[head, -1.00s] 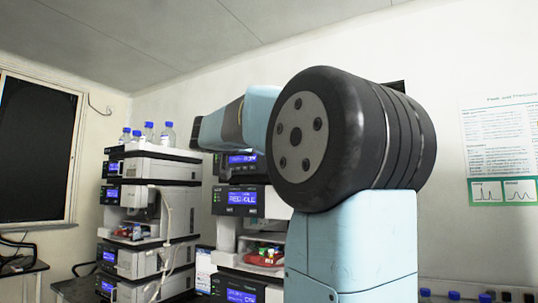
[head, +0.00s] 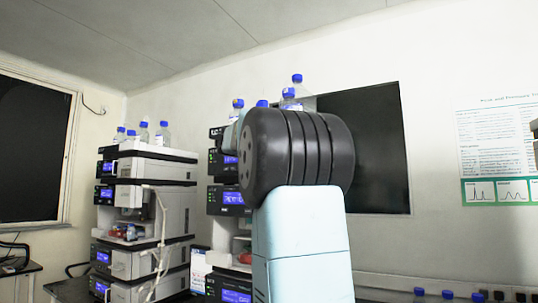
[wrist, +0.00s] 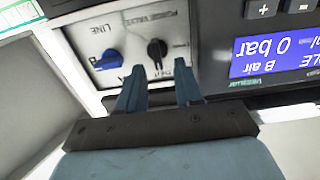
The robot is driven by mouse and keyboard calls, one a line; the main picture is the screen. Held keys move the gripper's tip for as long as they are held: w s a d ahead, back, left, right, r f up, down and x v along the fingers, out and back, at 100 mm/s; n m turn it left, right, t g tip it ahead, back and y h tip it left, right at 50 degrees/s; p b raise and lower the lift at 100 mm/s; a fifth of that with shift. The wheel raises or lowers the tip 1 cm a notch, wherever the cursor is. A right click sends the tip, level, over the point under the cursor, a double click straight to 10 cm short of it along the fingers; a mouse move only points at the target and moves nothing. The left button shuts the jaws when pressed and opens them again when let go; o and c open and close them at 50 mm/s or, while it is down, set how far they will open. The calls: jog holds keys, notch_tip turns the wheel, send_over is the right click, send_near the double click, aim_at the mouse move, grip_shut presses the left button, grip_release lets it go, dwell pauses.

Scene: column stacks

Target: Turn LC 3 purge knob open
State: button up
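In the wrist view, a pale panel shows upside down, with a black knob (wrist: 157,49) under a small "PURGE VALVE" label and a blue knob (wrist: 109,60) beside the word "LINE". My gripper (wrist: 160,68) is open and empty, its two blue fingers apart just in front of the panel. The black knob shows between the fingertips, seemingly a little beyond them; I cannot tell any contact. The blue knob is left of the fingers. In the head view my arm hides the gripper and part of the nearer instrument stack (head: 225,202). No LC number is readable.
A lit blue display (wrist: 275,55) with buttons above it sits right of the knobs. Another instrument stack (head: 150,215) with bottles (head: 143,131) on top stands at the left. A dark wall screen (head: 375,150) is behind my arm.

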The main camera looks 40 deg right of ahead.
jog(key=shift+w+d, duration=0.25)
jog(key=shift+d, duration=0.4)
jog(key=shift+c, duration=0.2)
grip_shut()
